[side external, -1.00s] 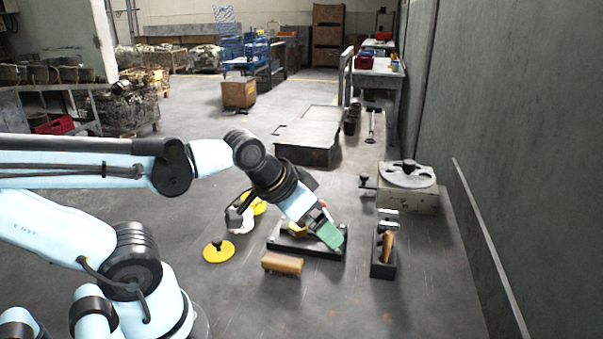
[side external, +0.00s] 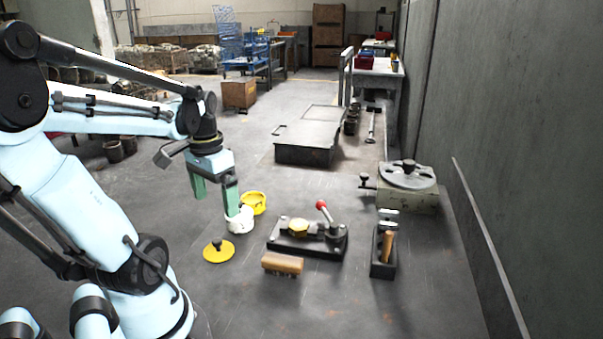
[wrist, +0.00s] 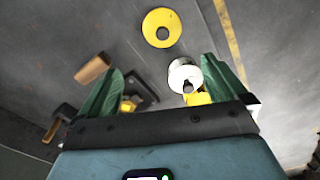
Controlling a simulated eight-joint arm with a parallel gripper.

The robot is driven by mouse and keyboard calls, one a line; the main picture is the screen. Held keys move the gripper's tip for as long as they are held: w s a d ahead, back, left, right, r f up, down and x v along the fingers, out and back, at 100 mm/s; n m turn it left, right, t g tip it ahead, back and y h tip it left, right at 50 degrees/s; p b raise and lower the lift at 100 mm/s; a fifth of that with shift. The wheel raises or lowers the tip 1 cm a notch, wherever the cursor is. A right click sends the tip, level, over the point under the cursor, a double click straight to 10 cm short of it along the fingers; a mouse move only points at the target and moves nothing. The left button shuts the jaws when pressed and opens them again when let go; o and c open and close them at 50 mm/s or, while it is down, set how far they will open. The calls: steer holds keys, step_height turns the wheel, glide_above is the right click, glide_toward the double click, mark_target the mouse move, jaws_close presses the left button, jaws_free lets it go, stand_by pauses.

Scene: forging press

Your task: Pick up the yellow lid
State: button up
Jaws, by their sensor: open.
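The yellow lid (side external: 213,256) is a flat round disc with a dark knob. It lies on the grey surface at the left of the work area. It also shows at the top of the wrist view (wrist: 152,21). My gripper (side external: 214,206) is pointed down with its green fingers spread and nothing between them. It is above the surface, behind the lid in the side view and close to the white pot. In the wrist view my gripper (wrist: 163,66) has the lid beyond its fingertips, apart from them.
A white pot (side external: 240,222) and a yellow container (side external: 254,202) stand behind the lid. A wooden brush (side external: 282,264) and a black clamp fixture (side external: 310,246) with a red-knobbed lever are to its right. A black holder (side external: 383,268) and a rotary table (side external: 408,190) are farther right.

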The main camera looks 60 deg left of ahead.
glide_above(217, 240)
step_height(217, 240, down, 6)
steer(key=shift+w+f, duration=0.15)
steer(key=shift+s+f, duration=0.2)
steer(key=shift+f, duration=2.65)
steer(key=c, duration=1.1)
